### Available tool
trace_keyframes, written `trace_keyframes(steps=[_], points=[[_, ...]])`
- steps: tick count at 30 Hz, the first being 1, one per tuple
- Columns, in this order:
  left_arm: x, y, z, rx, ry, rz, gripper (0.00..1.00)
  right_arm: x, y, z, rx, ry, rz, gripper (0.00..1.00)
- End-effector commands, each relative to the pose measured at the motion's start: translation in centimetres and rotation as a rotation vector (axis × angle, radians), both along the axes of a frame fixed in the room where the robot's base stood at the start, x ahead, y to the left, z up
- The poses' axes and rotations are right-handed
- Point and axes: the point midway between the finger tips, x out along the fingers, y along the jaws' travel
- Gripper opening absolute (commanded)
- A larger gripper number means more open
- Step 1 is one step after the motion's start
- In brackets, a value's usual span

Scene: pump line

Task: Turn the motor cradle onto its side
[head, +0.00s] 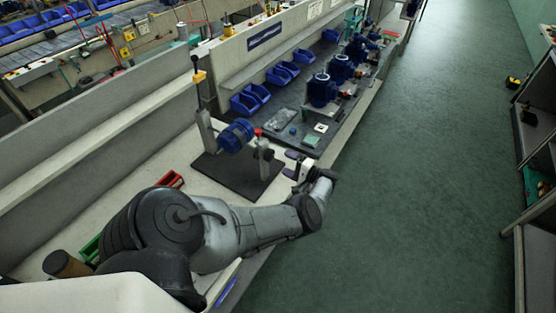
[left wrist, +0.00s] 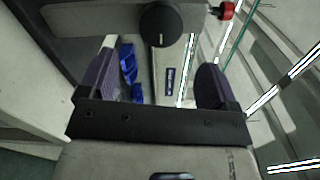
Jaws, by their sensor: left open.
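The motor cradle (head: 236,135) holds a blue motor between two grey uprights on a dark base plate (head: 232,179). A lever with a yellow part and dark handle stands at its left upright, and a red knob (head: 258,132) shows at its right side. My left gripper (head: 291,163) is open just right of the cradle's right upright (head: 263,158). In the left wrist view, the purple-padded fingers stand wide apart, with a grey upright and round black knob (left wrist: 160,25) ahead between them. The red knob (left wrist: 226,11) shows at upper right. I see no contact. My right gripper is out of view.
Blue bins (head: 250,98) stand along the bench's back wall. Several blue motors (head: 322,89) stand farther along the dark mat. A red bin (head: 171,180) and a green bin (head: 91,249) lie near my left arm.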

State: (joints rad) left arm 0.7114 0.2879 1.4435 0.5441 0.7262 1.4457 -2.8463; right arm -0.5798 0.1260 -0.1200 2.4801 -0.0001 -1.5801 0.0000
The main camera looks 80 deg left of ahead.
Motion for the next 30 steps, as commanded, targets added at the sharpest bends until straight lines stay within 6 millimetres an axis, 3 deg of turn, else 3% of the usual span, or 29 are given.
trace_keyframes(steps=[3,12,30], points=[[1.7,-1.5,-0.2,-0.001,-0.002,-0.001,0.84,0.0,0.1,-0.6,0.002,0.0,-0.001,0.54],[4.1,-3.6,0.0,0.001,0.001,0.001,0.84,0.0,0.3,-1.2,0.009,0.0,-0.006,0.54],[4.5,-4.0,0.0,0.001,0.001,0.001,0.84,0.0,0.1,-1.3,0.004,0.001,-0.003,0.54]])
